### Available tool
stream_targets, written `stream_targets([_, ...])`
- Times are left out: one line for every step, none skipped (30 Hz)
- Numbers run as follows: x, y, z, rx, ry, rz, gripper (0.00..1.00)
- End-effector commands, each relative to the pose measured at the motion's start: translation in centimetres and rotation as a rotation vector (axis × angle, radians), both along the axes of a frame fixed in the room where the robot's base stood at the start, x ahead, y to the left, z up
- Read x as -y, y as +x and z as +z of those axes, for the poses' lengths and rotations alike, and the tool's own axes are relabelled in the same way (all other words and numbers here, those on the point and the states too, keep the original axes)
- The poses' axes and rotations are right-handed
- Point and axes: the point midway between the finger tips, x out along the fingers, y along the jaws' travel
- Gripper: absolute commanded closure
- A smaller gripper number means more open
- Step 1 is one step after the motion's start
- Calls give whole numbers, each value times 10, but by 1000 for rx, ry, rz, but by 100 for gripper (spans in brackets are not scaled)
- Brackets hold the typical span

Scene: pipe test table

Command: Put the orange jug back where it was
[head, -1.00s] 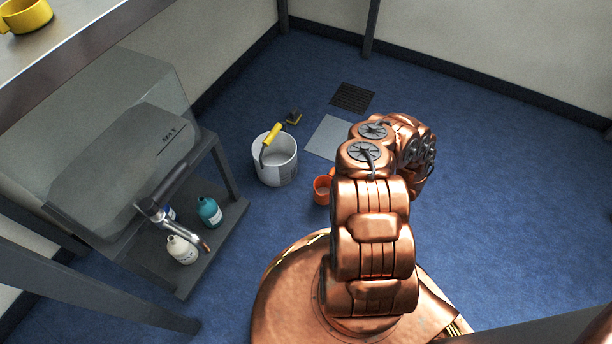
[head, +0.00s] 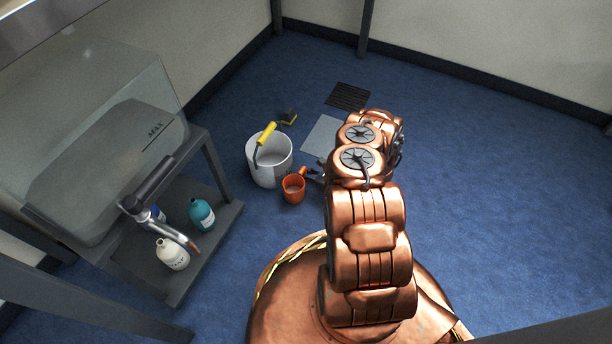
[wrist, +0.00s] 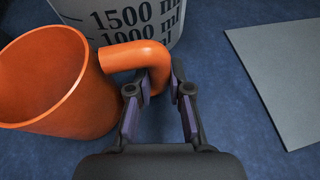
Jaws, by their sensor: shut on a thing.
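The orange jug (head: 293,188) is upright in front of the white bucket in the head view. In the wrist view the jug (wrist: 50,85) is at the left, its open top showing an empty inside, with its handle reaching right. My gripper (wrist: 160,90) is shut on the handle; in the head view my gripper (head: 316,172) is partly hidden by my arm. I cannot tell whether the jug's base touches the floor.
The white bucket (head: 270,174) with volume markings stands just behind the jug. A low shelf (head: 225,212) with bottles is at left. Blue floor at right is clear.

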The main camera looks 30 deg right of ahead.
Motion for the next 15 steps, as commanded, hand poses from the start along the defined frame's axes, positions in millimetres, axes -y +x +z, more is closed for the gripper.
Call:
stream_targets([0,0,-3,1,0,0,100])
stream_targets([0,0,-2,1,-1,0,100])
stream_targets([1,1,-1,2,-1,-1,100])
stream_targets([1,1,-1,2,-1,-1,100])
stream_targets([1,1,-1,2,-1,-1,100])
stream_targets([1,1,-1,2,-1,-1,100])
stream_targets([1,1,-1,2,-1,-1,100])
stream_targets([1,1,-1,2,-1,-1,100])
stream_targets([1,1,-2,2,-1,-1,100])
stream_targets([1,1,-3,2,-1,-1,100])
stream_targets([1,1,-4,2,-1,-1,100])
stream_targets([1,1,-5,2,-1,-1,100])
stream_targets([0,1,-5,2,0,0,100])
stream_targets([1,1,-4,2,-1,-1,78])
stream_targets([1,1,-4,2,-1,-1,74])
